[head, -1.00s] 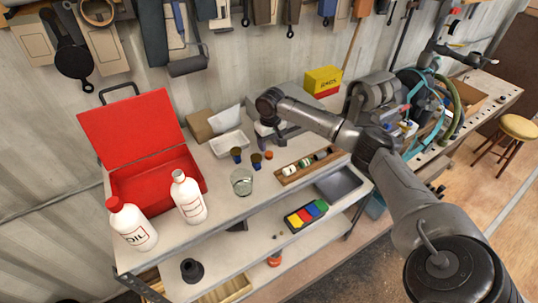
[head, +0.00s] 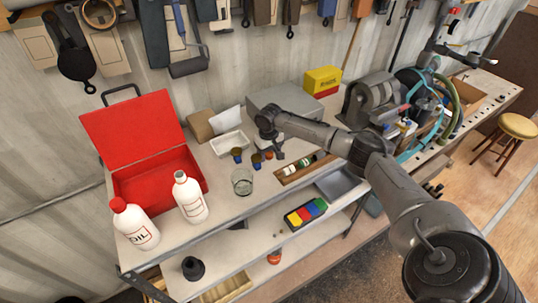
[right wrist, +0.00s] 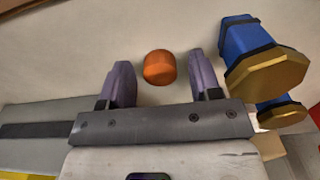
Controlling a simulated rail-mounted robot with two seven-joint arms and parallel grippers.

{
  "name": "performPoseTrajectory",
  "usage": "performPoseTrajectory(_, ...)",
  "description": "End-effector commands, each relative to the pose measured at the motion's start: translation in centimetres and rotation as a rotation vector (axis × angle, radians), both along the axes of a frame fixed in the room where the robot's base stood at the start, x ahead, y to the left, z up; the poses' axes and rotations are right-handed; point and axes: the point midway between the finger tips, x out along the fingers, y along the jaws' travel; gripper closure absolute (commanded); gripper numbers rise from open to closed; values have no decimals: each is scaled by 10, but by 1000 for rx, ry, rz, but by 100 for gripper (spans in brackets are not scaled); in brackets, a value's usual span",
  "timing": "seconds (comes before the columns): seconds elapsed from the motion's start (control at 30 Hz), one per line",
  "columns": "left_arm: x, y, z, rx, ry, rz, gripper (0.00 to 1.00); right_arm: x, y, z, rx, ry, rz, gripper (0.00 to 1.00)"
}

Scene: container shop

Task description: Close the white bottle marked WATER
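A white bottle (head: 190,198) with small red print stands upright on the bench in front of the red toolbox; its label is too small to read. No coloured cap shows on its neck. An orange cap (head: 269,156) lies on the bench to its right, beside the blue cups. My right gripper (head: 273,148) is low over the bench at the cap. In the right wrist view the gripper (right wrist: 160,75) is open, its two purple-grey fingers apart, with the orange cap (right wrist: 159,67) in the gap ahead, touching neither finger. My left gripper is not in view.
A white OIL bottle (head: 134,224) with a red cap stands left of the other bottle. Two blue cups with gold ends (head: 237,155) and a glass (head: 242,182) stand near the orange cap. A wooden tray (head: 298,172) holds small bottles. The red toolbox (head: 132,127) is open.

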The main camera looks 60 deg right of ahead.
Motion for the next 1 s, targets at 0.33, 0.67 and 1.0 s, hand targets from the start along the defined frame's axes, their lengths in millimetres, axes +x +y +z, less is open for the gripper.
performPoseTrajectory(0.33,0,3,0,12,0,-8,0,0,0,0,0,0,0,76)
performPoseTrajectory(0.67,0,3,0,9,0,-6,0,0,0,0,0,0,0,90)
performPoseTrajectory(1.0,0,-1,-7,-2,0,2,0,1,0,19,-1,-3,0,90)
